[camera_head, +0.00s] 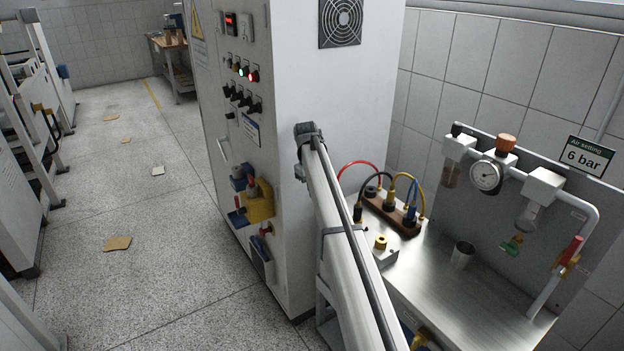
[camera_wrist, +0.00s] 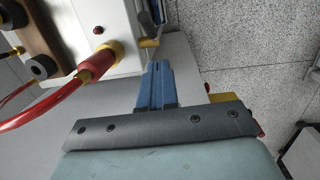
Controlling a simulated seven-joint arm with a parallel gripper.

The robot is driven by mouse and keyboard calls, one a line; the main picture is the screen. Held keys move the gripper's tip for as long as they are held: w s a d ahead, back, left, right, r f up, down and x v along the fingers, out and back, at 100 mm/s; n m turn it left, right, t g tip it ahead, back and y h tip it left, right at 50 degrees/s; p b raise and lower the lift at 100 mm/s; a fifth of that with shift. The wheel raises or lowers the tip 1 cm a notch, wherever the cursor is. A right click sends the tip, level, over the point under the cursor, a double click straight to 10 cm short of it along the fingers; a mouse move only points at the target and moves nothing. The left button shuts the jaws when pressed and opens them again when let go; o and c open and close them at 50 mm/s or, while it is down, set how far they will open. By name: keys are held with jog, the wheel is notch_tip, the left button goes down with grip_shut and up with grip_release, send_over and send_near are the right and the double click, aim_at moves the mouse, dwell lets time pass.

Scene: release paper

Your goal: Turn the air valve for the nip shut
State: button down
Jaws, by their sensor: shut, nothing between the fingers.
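A lever valve with a red handle (camera_head: 571,250) and brass body sits on the grey down-pipe of the air line at the far right in the head view. I see no label naming it as the nip valve. In the wrist view my gripper (camera_wrist: 158,66) is shut and empty, its blue fingers together. Close ahead of it are a pale block with a small dark-red knob (camera_wrist: 98,30) and a brass-coloured piece (camera_wrist: 148,43). A red-and-brass hose fitting (camera_wrist: 97,64) is to the left of the fingers. My gripper cannot be made out in the head view.
A pressure gauge (camera_head: 486,176) and a "6 bar" sign (camera_head: 584,157) are at the right. A brown manifold (camera_head: 407,221) with coloured hoses and a metal cup (camera_head: 462,254) stand on the steel bench (camera_head: 490,310). A grey cabinet (camera_head: 325,95) stands behind my arm.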

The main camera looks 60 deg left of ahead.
jog(key=shift+w+d+f, duration=0.25)
jog(key=shift+d+f, duration=0.45)
jog(key=shift+d, duration=0.1)
jog(key=shift+w+d+f, duration=0.2)
jog(key=shift+d+f, duration=0.45)
jog(key=shift+d, duration=0.15)
jog(key=shift+d, duration=0.1)
jog(key=shift+d+y, duration=0.2)
jog(key=shift+y, duration=0.1)
jog(key=shift+d+f, duration=0.1)
jog(key=shift+d, duration=0.05)
jog(key=shift+d+f+y, duration=0.5)
jog(key=shift+d+y, duration=0.25)
jog(key=shift+y, duration=0.2)
jog(key=shift+d+f+y, duration=0.45)
jog(key=shift+d+y, duration=0.35)
jog(key=shift+y, duration=0.2)
jog(key=shift+d+f+y, duration=0.5)
jog(key=shift+d+y, duration=0.25)
jog(key=shift+y, duration=0.2)
